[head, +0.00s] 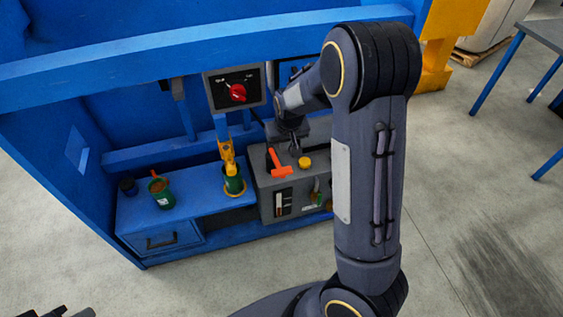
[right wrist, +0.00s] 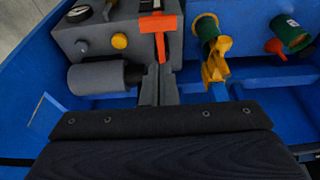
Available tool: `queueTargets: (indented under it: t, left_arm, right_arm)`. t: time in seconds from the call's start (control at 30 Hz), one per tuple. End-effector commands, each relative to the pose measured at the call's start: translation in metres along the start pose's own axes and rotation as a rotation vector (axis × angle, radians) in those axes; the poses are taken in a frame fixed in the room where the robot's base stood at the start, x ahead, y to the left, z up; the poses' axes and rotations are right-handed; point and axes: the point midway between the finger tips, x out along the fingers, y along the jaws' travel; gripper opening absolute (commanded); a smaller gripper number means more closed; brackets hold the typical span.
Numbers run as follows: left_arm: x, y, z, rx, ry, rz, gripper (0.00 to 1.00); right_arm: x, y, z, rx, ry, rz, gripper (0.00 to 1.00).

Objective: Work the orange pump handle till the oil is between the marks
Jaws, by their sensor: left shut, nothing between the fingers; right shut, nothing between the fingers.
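The orange pump handle (head: 279,165) sits on top of the grey pump unit (head: 265,183); it is T-shaped in the right wrist view (right wrist: 157,25). A light sight glass (head: 279,204) shows on the unit's front; its oil level and marks are too small to read. My right gripper (head: 295,148) is over the back of the unit, just beside the handle. In the right wrist view its shut fingers (right wrist: 159,70) point at the handle's stem end, with nothing between them; I cannot tell whether they touch it. My left gripper (head: 62,312) barely shows at the bottom left corner, shut and empty.
A yellow cap (head: 305,161) is on the unit. Left of it are a yellow lever (head: 228,155) over a green cup, and a green can (head: 162,194) on the blue bench. A panel with a red knob (head: 237,92) hangs above. My right arm hides the right side.

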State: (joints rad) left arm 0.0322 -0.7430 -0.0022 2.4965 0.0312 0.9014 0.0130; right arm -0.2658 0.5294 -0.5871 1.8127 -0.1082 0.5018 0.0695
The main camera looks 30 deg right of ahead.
Motion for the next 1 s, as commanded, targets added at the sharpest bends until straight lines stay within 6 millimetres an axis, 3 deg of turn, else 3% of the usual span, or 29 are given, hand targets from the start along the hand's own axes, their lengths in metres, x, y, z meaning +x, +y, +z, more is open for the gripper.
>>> queueTargets:
  t: [0.27, 0.7, 1.0]
  left_arm:
    - [0.002, -0.001, 0.001, 0.000, 0.000, 0.000, 0.00]
    - [0.007, -0.003, 0.004, 0.000, 0.000, 0.000, 0.00]
    - [0.007, -0.003, 0.004, 0.000, 0.000, 0.000, 0.00]
  right_arm:
    - [0.017, 0.000, 0.001, -0.001, -0.004, 0.001, 0.00]
    - [0.107, 0.000, 0.003, 0.001, -0.005, 0.000, 0.00]
    - [0.136, 0.000, 0.011, 0.000, -0.002, -0.001, 0.00]
